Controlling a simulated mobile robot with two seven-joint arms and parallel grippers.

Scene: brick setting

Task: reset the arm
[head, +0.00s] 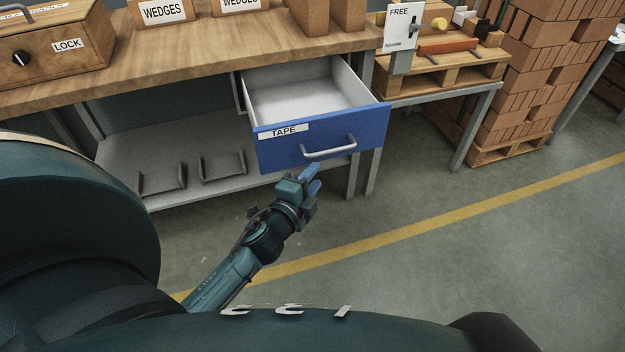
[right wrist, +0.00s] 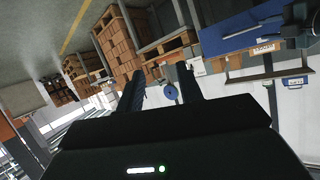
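My left gripper (head: 306,184) is in front of and just below the open blue drawer (head: 290,155) in the head view. Its blue fingertips point up and to the right, near the drawer front, but the gap between them is too small to judge. The drawer is labelled TAPE, has a grey bar handle (head: 330,151), and its visible inside is empty. My right gripper (right wrist: 162,88) shows only in the right wrist view, with its two dark fingers apart and nothing held between them.
A wooden workbench (head: 215,45) carries a LOCK box (head: 62,50) and WEDGES bins. A lower grey shelf (head: 110,160) holds two dark brackets. At right stand a side table with a FREE sign (head: 399,22) and stacked bricks (head: 525,75).

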